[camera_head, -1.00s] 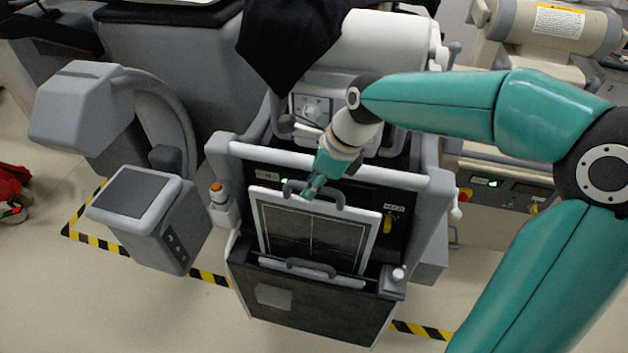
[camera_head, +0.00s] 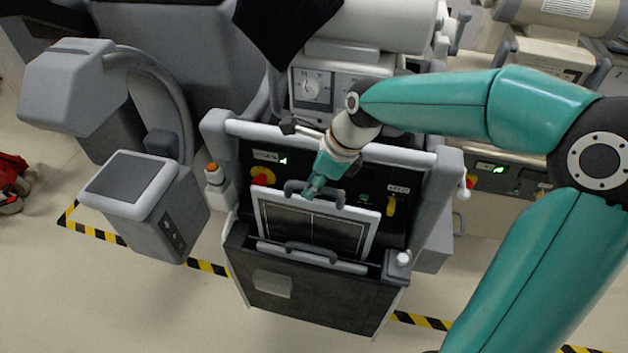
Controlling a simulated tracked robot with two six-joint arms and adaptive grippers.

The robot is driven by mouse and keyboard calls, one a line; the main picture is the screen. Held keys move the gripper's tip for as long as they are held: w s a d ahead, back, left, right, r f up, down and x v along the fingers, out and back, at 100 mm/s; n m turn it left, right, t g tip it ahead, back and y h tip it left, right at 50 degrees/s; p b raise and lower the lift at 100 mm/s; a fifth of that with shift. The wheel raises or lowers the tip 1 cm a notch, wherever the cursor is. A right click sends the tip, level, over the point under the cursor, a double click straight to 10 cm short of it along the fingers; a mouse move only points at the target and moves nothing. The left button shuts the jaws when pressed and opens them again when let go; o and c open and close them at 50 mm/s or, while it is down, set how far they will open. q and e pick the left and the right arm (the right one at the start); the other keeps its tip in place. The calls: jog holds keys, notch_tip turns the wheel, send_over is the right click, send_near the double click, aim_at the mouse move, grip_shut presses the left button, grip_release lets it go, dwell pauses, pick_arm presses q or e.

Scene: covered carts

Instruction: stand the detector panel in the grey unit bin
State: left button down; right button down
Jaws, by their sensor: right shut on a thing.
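The detector panel (camera_head: 290,224), a dark plate with a white frame and grey top handle, is upright at the grey unit (camera_head: 405,207). My right gripper (camera_head: 312,190) is shut on its handle. The panel's lower part is hidden behind a second white-edged panel (camera_head: 330,263), which stands in the front of the grey unit bin (camera_head: 312,305). The held panel's lower edge appears to be inside the bin opening, but I cannot tell how deep or whether it touches the bottom. My left gripper is not in view.
Black cloth (camera_head: 285,30) hangs behind. Striped floor tape (camera_head: 205,267) borders the unit, with bare floor in front.

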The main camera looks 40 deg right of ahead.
aim_at(336, 190)
jog(key=shift+w+f+b, duration=0.1)
jog(key=shift+f+b, duration=3.6)
jog(key=shift+f, duration=1.75)
jog(key=c, duration=1)
grip_release()
jog(key=shift+s+f, duration=0.2)
jog(key=shift+f, duration=0.05)
jog(key=v, duration=1.2)
jog(key=shift+w+r, duration=0.1)
jog(key=shift+w, duration=0.05)
